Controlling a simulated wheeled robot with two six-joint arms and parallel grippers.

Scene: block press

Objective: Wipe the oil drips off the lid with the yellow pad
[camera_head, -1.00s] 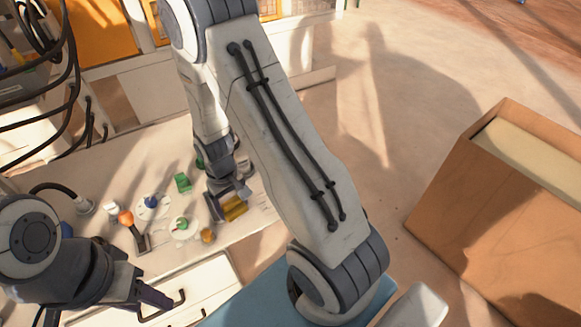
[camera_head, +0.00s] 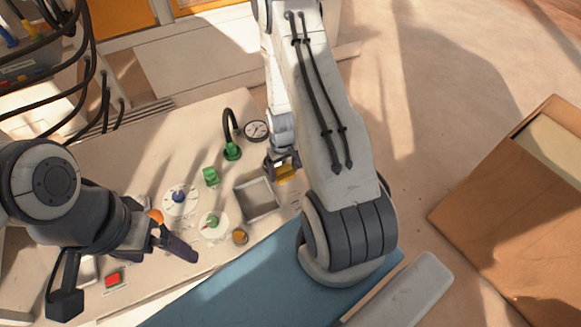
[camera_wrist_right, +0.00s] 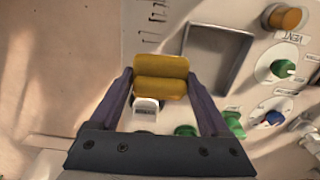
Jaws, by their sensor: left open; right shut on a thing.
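My right gripper (camera_head: 282,162) is shut on the yellow pad (camera_head: 286,173), above the far right part of the console. In the right wrist view the pad (camera_wrist_right: 161,66) sits between the two fingertips (camera_wrist_right: 158,86). I cannot tell whether this square is the lid, and I make out no clear oil drips. My left gripper (camera_head: 122,268) is open and empty over the console's near left part.
Knobs crowd the console: a green block (camera_head: 210,176), a blue knob (camera_head: 179,196), a green dial (camera_head: 212,221) and an amber knob (camera_head: 240,237). A red button (camera_head: 113,279) is near my left gripper. A cardboard box (camera_head: 500,215) stands right.

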